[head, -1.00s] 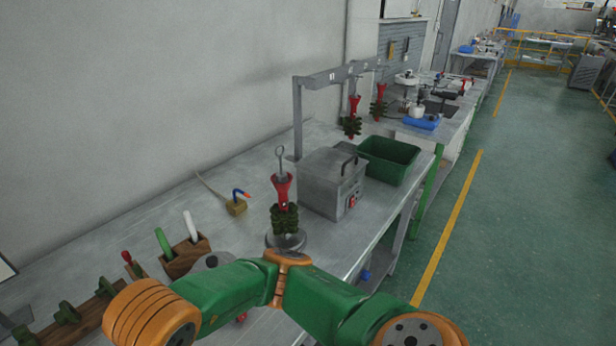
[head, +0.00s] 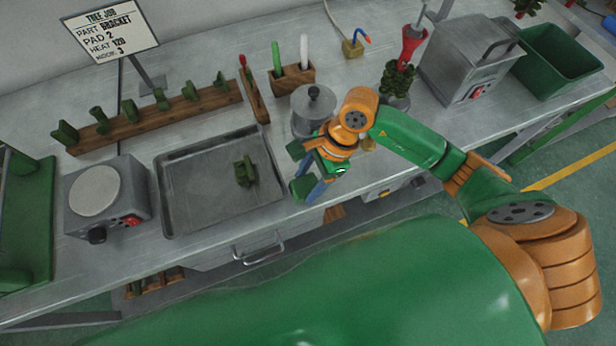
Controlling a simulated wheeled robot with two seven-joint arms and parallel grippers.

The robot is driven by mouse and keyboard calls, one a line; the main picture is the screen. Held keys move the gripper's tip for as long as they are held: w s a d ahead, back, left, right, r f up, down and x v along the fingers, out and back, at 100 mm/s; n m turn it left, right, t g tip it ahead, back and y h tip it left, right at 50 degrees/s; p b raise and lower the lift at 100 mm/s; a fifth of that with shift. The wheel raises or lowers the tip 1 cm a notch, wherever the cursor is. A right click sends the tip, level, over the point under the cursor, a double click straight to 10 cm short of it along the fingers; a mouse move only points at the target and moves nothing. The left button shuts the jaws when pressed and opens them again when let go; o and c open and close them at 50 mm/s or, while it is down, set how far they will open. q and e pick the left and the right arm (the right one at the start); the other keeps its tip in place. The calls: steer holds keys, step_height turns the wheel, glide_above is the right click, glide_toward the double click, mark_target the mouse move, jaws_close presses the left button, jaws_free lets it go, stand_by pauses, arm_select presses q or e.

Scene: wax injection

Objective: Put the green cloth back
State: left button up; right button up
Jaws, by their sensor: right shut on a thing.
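My right gripper (head: 310,185) points down at the front of the bench, just right of the metal tray (head: 190,205). It is shut on a small dark green piece (head: 301,188), partly hidden by the fingers. This piece may be the green cloth; its folds and edges are too small to tell. No other green cloth stands out on the bench. My left gripper is not in view.
A lidded metal pot (head: 313,108) stands close behind the gripper. The tray holds a green wax part (head: 244,171). A hot plate (head: 98,198) is at left, a wooden rack (head: 160,117) behind. A wax tree (head: 397,80), a grey box (head: 465,60) and a green bin (head: 560,60) stand at right.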

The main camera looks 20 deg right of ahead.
steer(key=shift+f, duration=0.3)
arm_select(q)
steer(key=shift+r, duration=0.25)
arm_select(e)
steer(key=shift+f, duration=0.1)
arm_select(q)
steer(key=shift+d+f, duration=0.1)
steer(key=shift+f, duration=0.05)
arm_select(e)
steer(key=shift+f, duration=0.1)
steer(key=shift+f+b, duration=0.1)
steer(key=shift+b, duration=0.3)
steer(key=o, duration=1.3)
steer(key=shift+r, duration=0.25)
steer(key=shift+d+r, duration=0.15)
steer(key=shift+r, duration=0.1)
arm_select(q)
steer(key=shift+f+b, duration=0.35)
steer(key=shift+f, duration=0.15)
arm_select(e)
steer(key=v, duration=1.1)
steer(key=shift+d+r, duration=0.1)
steer(key=shift+r, duration=0.1)
